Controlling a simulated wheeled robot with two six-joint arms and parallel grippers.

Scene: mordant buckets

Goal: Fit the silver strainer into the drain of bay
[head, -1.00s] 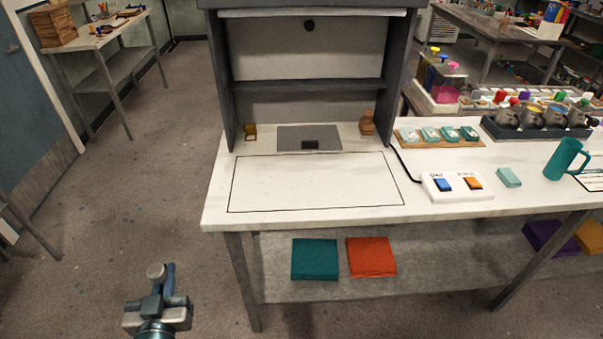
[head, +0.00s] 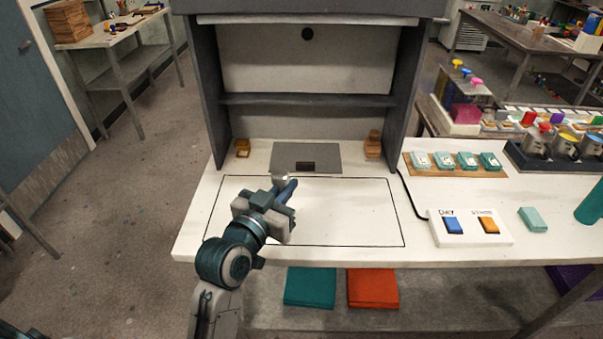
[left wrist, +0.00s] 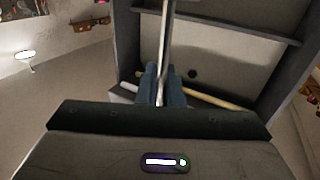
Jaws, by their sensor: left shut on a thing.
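My left gripper (head: 286,188) is above the white counter, over the outlined rectangle. It is shut on a small silver thing (head: 279,177), likely the strainer, which is mostly hidden by the fingers in the head view. The grey bay (head: 307,100) stands behind. I cannot tell whether the dark rectangle is the drain. My right gripper is not in view.
To the right are a box with blue and orange buttons (head: 470,228), a teal block (head: 532,219), and a board of teal pieces (head: 455,163). The outlined area is otherwise clear.

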